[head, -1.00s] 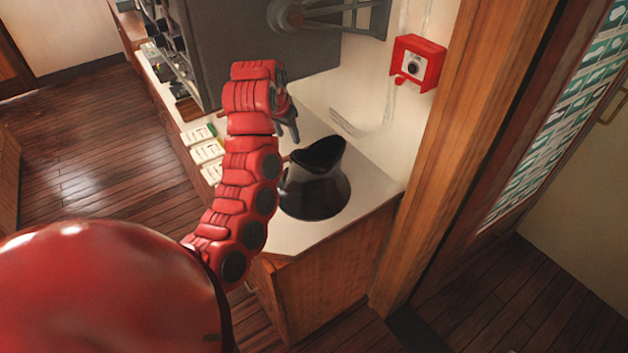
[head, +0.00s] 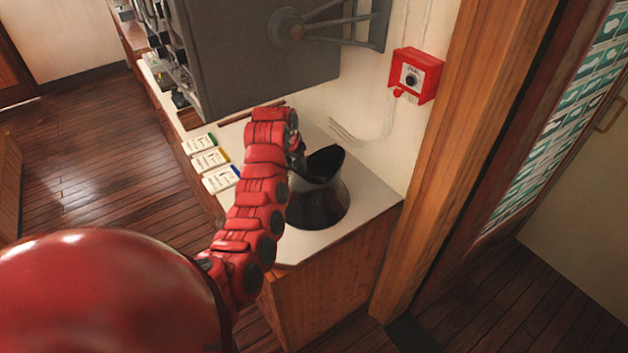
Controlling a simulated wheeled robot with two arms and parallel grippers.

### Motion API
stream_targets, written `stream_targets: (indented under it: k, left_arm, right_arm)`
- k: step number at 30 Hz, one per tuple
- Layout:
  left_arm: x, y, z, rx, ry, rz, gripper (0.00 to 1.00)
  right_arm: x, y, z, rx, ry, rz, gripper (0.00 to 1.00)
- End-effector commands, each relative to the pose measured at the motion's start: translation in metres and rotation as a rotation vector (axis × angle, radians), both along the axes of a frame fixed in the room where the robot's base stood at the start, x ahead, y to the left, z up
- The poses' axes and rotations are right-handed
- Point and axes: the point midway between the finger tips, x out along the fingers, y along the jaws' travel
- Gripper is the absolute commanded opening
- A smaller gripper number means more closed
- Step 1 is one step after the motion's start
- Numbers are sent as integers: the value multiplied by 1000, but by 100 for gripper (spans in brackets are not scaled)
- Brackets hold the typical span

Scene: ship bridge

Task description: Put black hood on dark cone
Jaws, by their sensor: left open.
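The dark cone (head: 318,207) stands on the white counter top near its right end. The black hood (head: 325,162) sits at the top of the cone, its slanted rim up; I cannot tell whether it is fully seated. My left gripper (head: 299,158) is at the left side of the hood, open, mostly hidden behind my red wrist. I cannot tell whether its fingers touch the hood. My right gripper is not in view.
Several white labelled cards (head: 211,160) lie on the counter to the left. A grey cabinet (head: 265,60) hangs over the counter behind. A red box (head: 417,75) is on the wall, beside a wooden post (head: 465,150). Bare counter lies right of the cone.

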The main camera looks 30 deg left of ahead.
Motion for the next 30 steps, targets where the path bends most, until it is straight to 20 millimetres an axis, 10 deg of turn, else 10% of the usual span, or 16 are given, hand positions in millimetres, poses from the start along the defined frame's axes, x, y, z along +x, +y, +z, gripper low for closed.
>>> stream_targets:
  k: [16, 25, 30]
  left_arm:
    - [9, 2, -24, 1, 0, 0, 51]
    - [9, 2, -24, 1, 0, 0, 0]
    - [9, 2, -24, 0, 0, 0, 0]
  right_arm:
    - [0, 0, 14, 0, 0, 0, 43]
    - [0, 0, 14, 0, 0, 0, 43]
    - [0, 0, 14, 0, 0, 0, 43]
